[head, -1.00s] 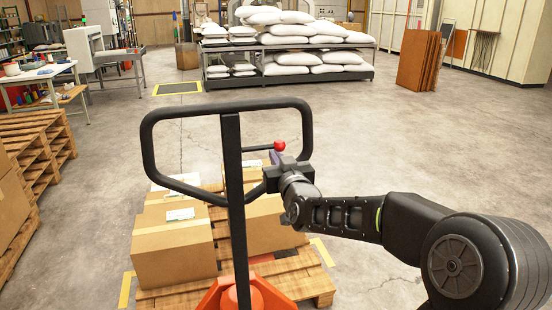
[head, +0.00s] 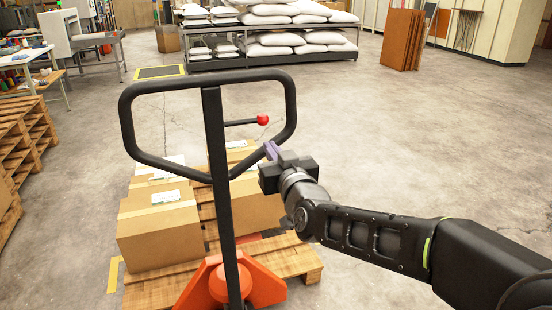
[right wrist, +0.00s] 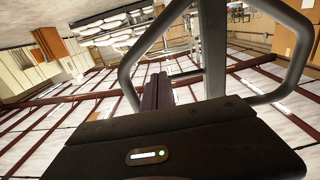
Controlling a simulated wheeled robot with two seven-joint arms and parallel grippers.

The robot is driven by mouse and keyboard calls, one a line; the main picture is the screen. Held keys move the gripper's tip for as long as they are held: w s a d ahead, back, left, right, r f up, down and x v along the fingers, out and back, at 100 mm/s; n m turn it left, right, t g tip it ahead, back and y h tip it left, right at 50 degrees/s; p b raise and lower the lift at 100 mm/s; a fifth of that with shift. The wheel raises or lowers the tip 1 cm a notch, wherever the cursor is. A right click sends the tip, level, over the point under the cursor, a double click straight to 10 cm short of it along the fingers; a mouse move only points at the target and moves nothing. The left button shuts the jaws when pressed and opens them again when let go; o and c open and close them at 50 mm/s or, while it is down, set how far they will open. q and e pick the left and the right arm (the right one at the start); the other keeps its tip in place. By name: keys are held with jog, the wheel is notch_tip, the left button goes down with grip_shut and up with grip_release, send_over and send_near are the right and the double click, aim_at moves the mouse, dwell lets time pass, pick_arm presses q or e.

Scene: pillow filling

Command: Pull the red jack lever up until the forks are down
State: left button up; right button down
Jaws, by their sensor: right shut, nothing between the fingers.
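The red-knobbed jack lever (head: 263,119) sticks out to the right from the dark handle post, inside the black loop handle (head: 292,100). Its rod looks nearly level. My right gripper (head: 270,150) is shut and empty, below and slightly right of the knob, apart from it in the picture, near the loop's lower right side. In the right wrist view, the closed fingers (right wrist: 157,90) point toward the loop handle (right wrist: 125,75); I cannot make out the red knob there. The orange pallet jack base (head: 268,284) stands at the pallet. The forks are hidden. My left gripper is not in view.
A wooden pallet (head: 300,264) carries cardboard boxes (head: 158,232) beyond the jack. Stacked pallets (head: 22,140) stand at the left. A rack of white sacks (head: 275,52) is at the back. The floor to the right is clear.

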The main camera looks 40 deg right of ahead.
jog(key=v, duration=0.2)
jog(key=shift+s+a, duration=0.15)
jog(key=shift+s, duration=0.25)
dwell(0.3)
jog(key=w+a+f+g+y+p, duration=0.1)
jog(key=a+f+g+y, duration=0.3)
jog(key=f, duration=0.6)
jog(key=a+f+g+y+p, duration=0.1)
jog(key=a+f, duration=0.6)
jog(key=f, duration=0.4)
jog(key=w+a+f+g+y+p, duration=0.1)
jog(key=a+f+g+y, duration=0.3)
jog(key=f, duration=0.6)
jog(key=s+a+f+n+g+p, duration=0.1)
jog(key=s+a+f+g+p, duration=0.1)
jog(key=s+a+f, duration=0.7)
jog(key=s+a+f+n+g+y+p, duration=0.1)
jog(key=s+a+f+g+p, duration=0.1)
jog(key=s+a+f+g, duration=0.3)
jog(key=s+a+f, duration=0.4)
jog(key=s, duration=0.5)
jog(key=shift+f, duration=0.15)
